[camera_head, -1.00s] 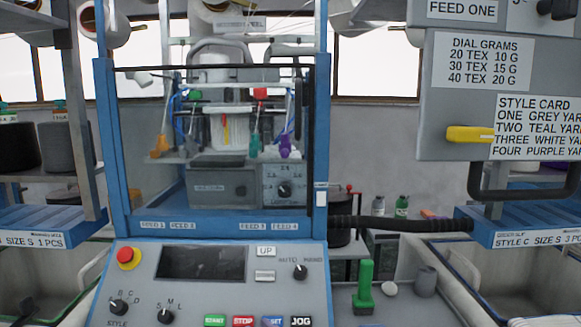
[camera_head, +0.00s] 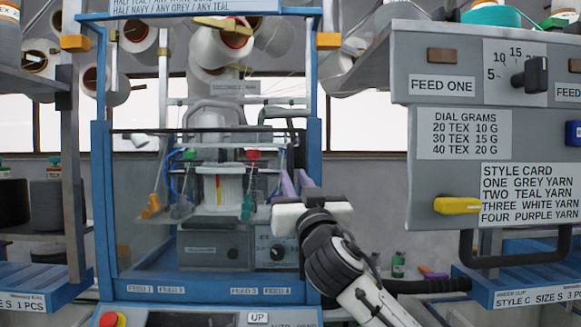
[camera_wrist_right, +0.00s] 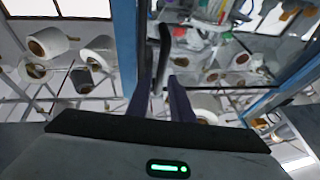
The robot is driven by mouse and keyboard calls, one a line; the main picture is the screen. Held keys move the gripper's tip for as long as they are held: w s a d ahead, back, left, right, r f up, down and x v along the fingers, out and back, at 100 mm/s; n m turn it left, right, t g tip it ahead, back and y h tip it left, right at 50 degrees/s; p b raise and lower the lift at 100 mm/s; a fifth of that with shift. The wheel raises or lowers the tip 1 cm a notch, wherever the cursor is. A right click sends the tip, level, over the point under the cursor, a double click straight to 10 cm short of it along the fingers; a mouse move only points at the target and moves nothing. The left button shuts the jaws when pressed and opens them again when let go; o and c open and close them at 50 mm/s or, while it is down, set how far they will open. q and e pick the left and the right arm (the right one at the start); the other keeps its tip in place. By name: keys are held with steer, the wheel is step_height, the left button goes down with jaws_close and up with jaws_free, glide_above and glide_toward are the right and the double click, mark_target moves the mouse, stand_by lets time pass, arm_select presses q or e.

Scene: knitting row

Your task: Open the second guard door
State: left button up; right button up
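The guard door (camera_head: 200,131) is a clear panel with a dark top edge, across the front of the blue-framed machine in the head view. It looks shut. Its dark upright handle (camera_head: 301,152) is at the right side, partly hidden by my right gripper. My right gripper (camera_head: 296,182) has purple fingers and reaches in from the lower right to the handle. In the right wrist view, the fingers (camera_wrist_right: 160,95) are apart, with the dark handle bar (camera_wrist_right: 164,55) ahead of and between them. Whether they touch it I cannot tell. My left gripper is not in view.
The blue frame post (camera_head: 313,110) stands close to my right gripper. A grey panel with a style card (camera_head: 530,195) and a yellow lever (camera_head: 457,205) hangs at the right. A black hose (camera_head: 425,286) runs low on the right. Shelves with yarn cones (camera_head: 55,200) stand at the left.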

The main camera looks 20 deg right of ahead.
mark_target(291, 173)
steer(key=shift+p+x, duration=0.55)
steer(key=shift+x, duration=1.65)
steer(key=shift+f, duration=0.1)
jaws_close()
